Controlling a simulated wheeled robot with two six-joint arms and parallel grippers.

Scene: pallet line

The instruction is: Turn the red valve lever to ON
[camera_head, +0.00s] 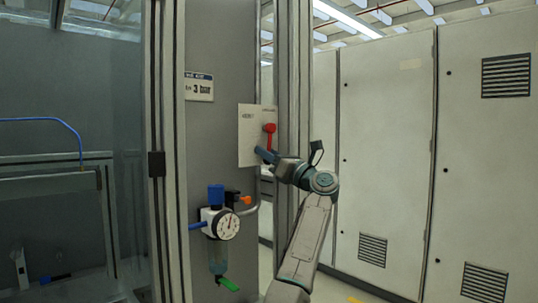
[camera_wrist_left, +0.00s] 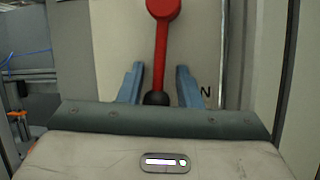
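The red valve lever (camera_head: 269,129) is on a pale plate (camera_head: 247,140) on the grey panel. My left gripper (camera_head: 263,154) is at the plate, just below the knob. In the left wrist view its blue fingers (camera_wrist_left: 159,70) are apart, one on each side of the lever's lower part, with gaps visible. Their depth relative to the lever is unclear. My right gripper is not in view.
A pressure gauge unit (camera_head: 227,225) with a blue knob and a bowl hangs below the plate on the panel. A 3 bar sign (camera_head: 199,87) is above left. An upright profile post (camera_head: 290,75) stands right of the plate. Tall grey cabinets (camera_head: 388,140) fill the right.

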